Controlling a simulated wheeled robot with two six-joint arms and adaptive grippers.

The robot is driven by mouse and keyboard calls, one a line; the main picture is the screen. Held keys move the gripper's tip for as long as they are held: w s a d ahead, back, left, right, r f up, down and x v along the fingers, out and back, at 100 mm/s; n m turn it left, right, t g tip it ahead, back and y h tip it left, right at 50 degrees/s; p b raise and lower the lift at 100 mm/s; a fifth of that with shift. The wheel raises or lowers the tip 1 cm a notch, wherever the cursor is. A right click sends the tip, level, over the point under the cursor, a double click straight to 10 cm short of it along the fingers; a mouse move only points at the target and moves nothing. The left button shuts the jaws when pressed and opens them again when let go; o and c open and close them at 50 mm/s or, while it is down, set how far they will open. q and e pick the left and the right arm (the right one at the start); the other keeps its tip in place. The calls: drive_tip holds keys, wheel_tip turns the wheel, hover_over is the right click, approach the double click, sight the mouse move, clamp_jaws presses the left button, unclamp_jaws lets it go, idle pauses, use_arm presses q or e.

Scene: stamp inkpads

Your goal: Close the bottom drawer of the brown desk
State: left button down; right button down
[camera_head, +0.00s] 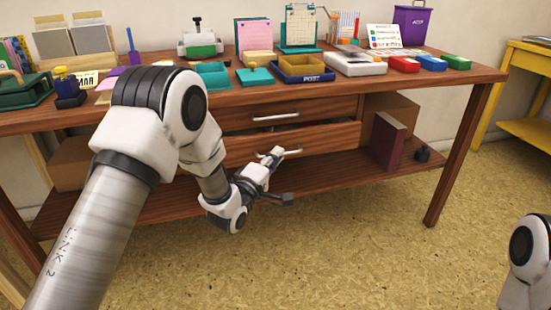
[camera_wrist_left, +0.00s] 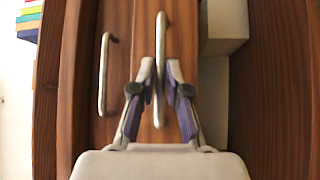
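The brown desk (camera_head: 455,100) has two drawers under its top. The bottom drawer (camera_head: 325,138) stands partly out, with a dark gap above its front; its metal handle (camera_wrist_left: 161,35) shows in the left wrist view. The top drawer (camera_head: 240,119) looks shut, and its handle (camera_wrist_left: 104,75) is left of the other in the wrist view. My left gripper (camera_head: 277,155) is at the bottom drawer's front. In the wrist view its purple-padded fingers (camera_wrist_left: 159,72) are apart, one on each side of the bottom handle. I cannot tell whether they touch it. My right gripper is out of view.
The lower shelf (camera_head: 340,170) holds a dark red book (camera_head: 387,140) and cardboard boxes. Stamps, inkpads and trays crowd the desktop. A yellow table (camera_head: 530,65) stands at the right. The floor (camera_head: 370,250) in front is clear.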

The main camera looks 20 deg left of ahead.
sight(269, 150)
use_arm(q)
drive_tip(key=shift+w, duration=0.1)
drive_tip(key=w+a, duration=0.1)
drive_tip(key=w+a+p, duration=0.1)
drive_tip(key=w, duration=0.1)
drive_tip(key=shift+a, duration=0.1)
drive_tip(key=shift+w+a+r, duration=0.1)
drive_tip(key=shift+w+r, duration=0.05)
drive_tip(key=c, duration=1.2)
unclamp_jaws()
drive_tip(key=shift+c, duration=0.2)
drive_tip(key=shift+w, duration=0.1)
